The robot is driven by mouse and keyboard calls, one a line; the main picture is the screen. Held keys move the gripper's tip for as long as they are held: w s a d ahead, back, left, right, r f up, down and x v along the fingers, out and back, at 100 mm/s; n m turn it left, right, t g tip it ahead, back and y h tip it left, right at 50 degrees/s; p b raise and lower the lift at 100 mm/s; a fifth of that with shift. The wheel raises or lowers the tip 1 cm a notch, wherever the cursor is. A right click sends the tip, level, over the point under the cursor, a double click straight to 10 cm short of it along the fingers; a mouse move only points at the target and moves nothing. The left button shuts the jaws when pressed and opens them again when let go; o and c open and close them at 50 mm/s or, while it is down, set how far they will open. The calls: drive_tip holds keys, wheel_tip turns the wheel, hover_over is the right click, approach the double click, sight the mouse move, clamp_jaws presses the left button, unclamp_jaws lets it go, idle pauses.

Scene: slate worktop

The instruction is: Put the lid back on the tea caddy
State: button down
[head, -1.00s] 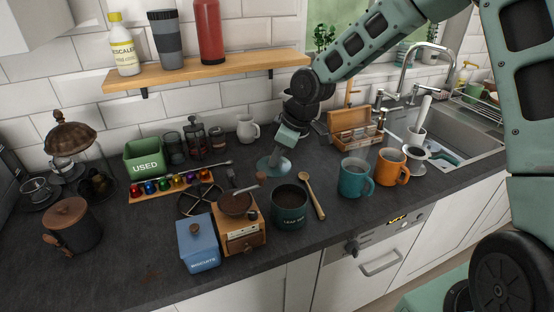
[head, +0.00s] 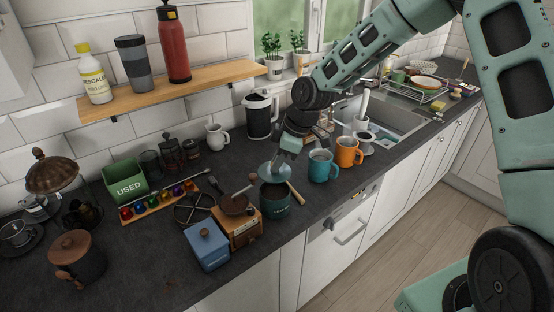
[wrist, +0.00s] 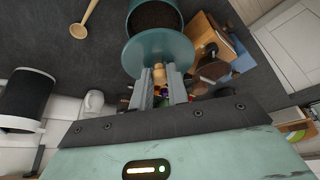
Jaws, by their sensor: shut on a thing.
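The tea caddy (head: 275,204) is a dark teal, open round tin standing upright on the worktop. The lid (head: 271,174) is a flat teal disc with a light wooden knob (wrist: 159,73). My gripper (head: 287,153) is shut on the knob and holds the lid just above and behind the caddy's mouth. In the wrist view the lid (wrist: 150,50) overlaps the near edge of the caddy (wrist: 134,17), and dark contents show in the open part. I cannot tell whether lid and rim touch.
A wooden spoon (head: 296,193) lies right of the caddy. A wooden coffee grinder (head: 241,229) and blue biscuit tin (head: 207,246) stand close on its left. A teal mug (head: 322,166) and orange mug (head: 349,152) stand to the right. A black canister (head: 260,118) stands behind.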

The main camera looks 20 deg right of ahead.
sight(281, 172)
drive_tip(key=shift+f+b, duration=1.85)
drive_tip(key=shift+f, duration=0.4)
drive_tip(key=shift+f+b, duration=0.4)
drive_tip(key=shift+f, duration=0.4)
drive_tip(key=shift+p, duration=0.3)
drive_tip(key=shift+f, duration=0.15)
idle(0.3)
drive_tip(key=c, duration=0.8)
unclamp_jaws()
